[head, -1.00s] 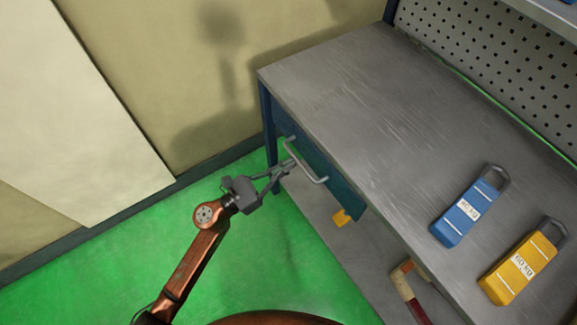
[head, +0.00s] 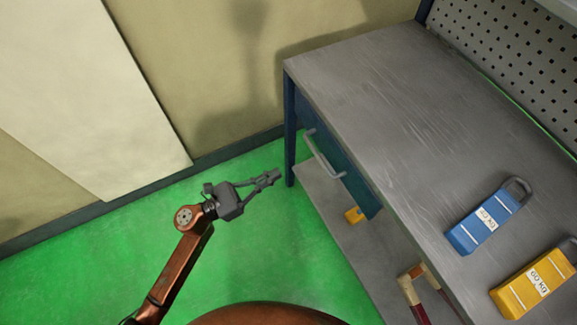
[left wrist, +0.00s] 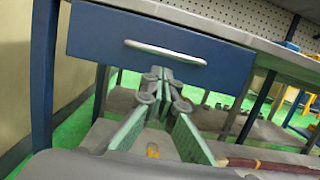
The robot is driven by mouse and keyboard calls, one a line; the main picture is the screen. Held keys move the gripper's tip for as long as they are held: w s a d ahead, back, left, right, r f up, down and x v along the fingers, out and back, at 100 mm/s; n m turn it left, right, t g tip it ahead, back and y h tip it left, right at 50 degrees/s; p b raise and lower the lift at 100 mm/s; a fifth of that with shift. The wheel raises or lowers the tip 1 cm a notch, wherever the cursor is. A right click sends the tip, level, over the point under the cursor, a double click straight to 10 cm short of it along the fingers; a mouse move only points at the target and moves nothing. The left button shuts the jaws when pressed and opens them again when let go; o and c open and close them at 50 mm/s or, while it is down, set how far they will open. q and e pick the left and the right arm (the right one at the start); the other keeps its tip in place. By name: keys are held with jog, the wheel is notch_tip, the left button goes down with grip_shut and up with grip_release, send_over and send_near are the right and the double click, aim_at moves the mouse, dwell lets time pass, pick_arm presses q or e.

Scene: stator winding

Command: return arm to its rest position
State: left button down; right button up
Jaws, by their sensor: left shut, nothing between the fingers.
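My left gripper (head: 272,177) is in the head view, left of the workbench and clear of it, over the green floor. Its fingers are together with nothing between them. In the left wrist view my left gripper (left wrist: 162,75) shows its closed fingertips below the drawer handle. The blue drawer (head: 340,170) is under the left part of the bench top, with a metal handle (head: 322,155) on its front. The drawer (left wrist: 100,35) and its handle (left wrist: 165,52) also show in the left wrist view. The gripper does not touch the handle. My right gripper is not in view.
The grey bench top (head: 370,110) carries a blue weight (head: 488,216) and a yellow weight (head: 535,283). A yellow object (head: 354,215) and a red-and-cream tool (head: 412,292) lie on the lower shelf (head: 335,225). The green floor (head: 90,265) left of the bench is free.

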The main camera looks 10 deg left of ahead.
pick_arm(q)
jog(key=v, duration=0.3)
jog(key=shift+s+a, duration=0.1)
jog(key=shift+s, duration=0.05)
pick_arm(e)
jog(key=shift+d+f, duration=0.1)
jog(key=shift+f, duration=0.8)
pick_arm(q)
jog(key=shift+a, duration=0.1)
